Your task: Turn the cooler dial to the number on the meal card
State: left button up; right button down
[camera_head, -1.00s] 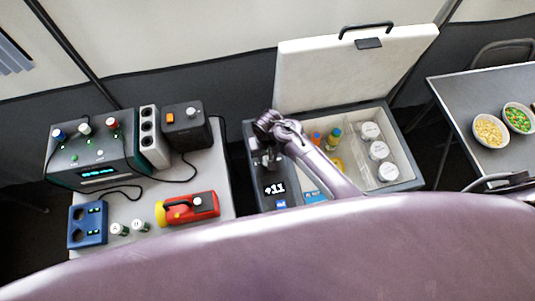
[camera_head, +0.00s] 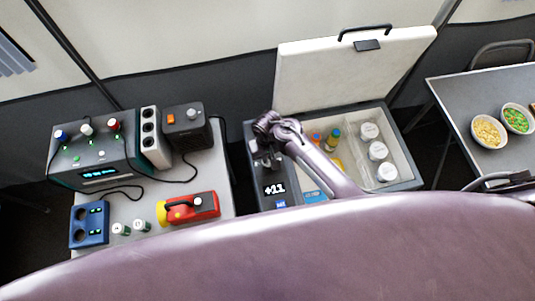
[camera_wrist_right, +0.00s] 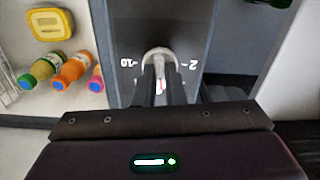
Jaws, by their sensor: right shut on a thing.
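The cooler (camera_head: 407,150) stands open, its white lid (camera_head: 350,70) tilted up behind it. A display on its dark left panel reads +11 (camera_head: 274,189). My right gripper (camera_head: 267,162) is over that panel, behind the display. In the right wrist view, the pale round dial (camera_wrist_right: 158,52) sits on the grey panel, with marks that look like -10 on its left and 2 on its right. My right gripper's dark fingers (camera_wrist_right: 164,82) are shut on the dial and cover part of it and its scale. I cannot make out a meal card. My left gripper is not in view.
Bottles (camera_head: 331,140) and white-lidded tubs (camera_head: 378,150) are inside the cooler. A side table on the left holds a power station (camera_head: 92,160), a blue charger (camera_head: 88,225) and a red-yellow flashlight (camera_head: 190,208). Food bowls (camera_head: 488,131) stand on the right table.

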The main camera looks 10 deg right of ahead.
jog(key=n+p, duration=0.1)
jog(key=n, duration=0.2)
jog(key=shift+r, duration=0.15)
jog(key=shift+n+p, duration=0.75)
jog(key=shift+n, duration=1.35)
jog(key=c, duration=1.5)
grip_release()
notch_tip(320, 180, up, 8)
jog(key=shift+f+p, duration=0.2)
jog(key=shift+p, duration=0.15)
jog(key=shift+s+f, duration=0.1)
